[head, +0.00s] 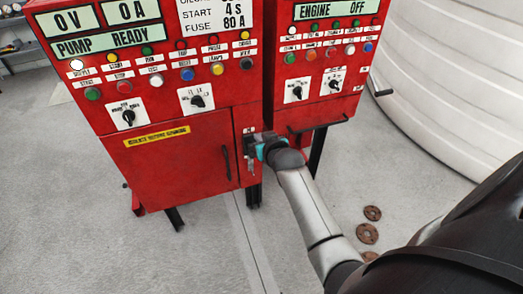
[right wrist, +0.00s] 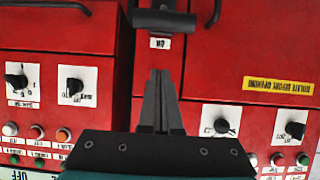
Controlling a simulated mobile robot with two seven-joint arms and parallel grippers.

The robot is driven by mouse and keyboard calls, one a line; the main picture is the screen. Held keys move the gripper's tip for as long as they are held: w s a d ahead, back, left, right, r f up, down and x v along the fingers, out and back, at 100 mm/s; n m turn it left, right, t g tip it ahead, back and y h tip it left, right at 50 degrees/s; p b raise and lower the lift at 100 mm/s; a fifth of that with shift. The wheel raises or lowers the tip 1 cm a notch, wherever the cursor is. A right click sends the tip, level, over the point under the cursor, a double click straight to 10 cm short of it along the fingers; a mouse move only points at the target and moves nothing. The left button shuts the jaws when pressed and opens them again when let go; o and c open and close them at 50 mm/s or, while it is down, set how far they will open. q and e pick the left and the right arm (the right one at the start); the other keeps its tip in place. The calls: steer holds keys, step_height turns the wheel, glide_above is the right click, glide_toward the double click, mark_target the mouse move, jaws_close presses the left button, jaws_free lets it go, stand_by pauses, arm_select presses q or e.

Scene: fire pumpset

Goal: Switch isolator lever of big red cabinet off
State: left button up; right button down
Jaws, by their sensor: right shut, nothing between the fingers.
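The big red cabinet (head: 175,170) stands at the left in the head view. Its isolator lever (head: 249,160) is a dark handle on the narrow panel at the cabinet's lower right, partly hidden by my right gripper (head: 262,143). In the right wrist view, which shows the cabinet upside down, the lever (right wrist: 163,20) is a dark crossbar on a bracket at the top. A small white label (right wrist: 160,43) lies between it and my fingertips. My right gripper (right wrist: 160,75) is shut and empty, its tips apart from the lever in that picture. My left gripper is out of view.
A second red cabinet (head: 312,112) with a dark door handle stands close to the right of the lever. The big cabinet's door has its own dark handle (head: 226,163). A large white tank (head: 430,80) is at the right. Rusty discs (head: 367,233) lie on the grey floor.

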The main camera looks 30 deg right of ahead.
steer(key=shift+s+a+f, duration=0.1)
steer(key=shift+s+f, duration=0.2)
steer(key=shift+f, duration=0.6)
steer(key=shift+s+f, duration=0.3)
steer(key=shift+f, duration=0.6)
steer(key=shift+f, duration=0.1)
